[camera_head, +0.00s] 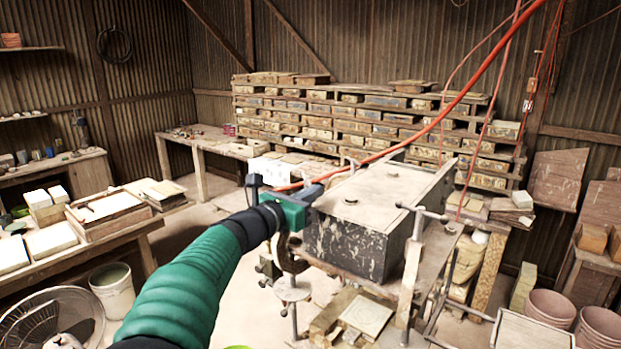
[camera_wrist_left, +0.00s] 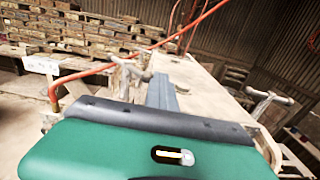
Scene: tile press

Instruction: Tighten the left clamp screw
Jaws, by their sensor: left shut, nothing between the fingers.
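My left gripper (camera_head: 313,193), at the end of the green-sleeved arm, is shut and empty over the left front corner of the press box (camera_head: 345,242). A metal clamp (camera_head: 291,290) with an upright screw stands just below it at the box's left front; its upper part is partly hidden by my wrist. A second clamp with a T-handle (camera_head: 422,212) rises at the box's right front. In the left wrist view, the dark fingers (camera_wrist_left: 161,93) point over the pale lid, with clamp handles to the left (camera_wrist_left: 130,72) and right (camera_wrist_left: 268,99). Contact with a screw cannot be told. My right gripper is out of view.
A red hose (camera_head: 430,123) runs slanting behind the box. Stacked tile moulds (camera_head: 320,115) fill the back. A fan (camera_head: 55,318) and a bucket (camera_head: 112,290) stand at lower left, beside a bench with a wooden tray (camera_head: 108,226). Buckets (camera_head: 550,308) stand at lower right.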

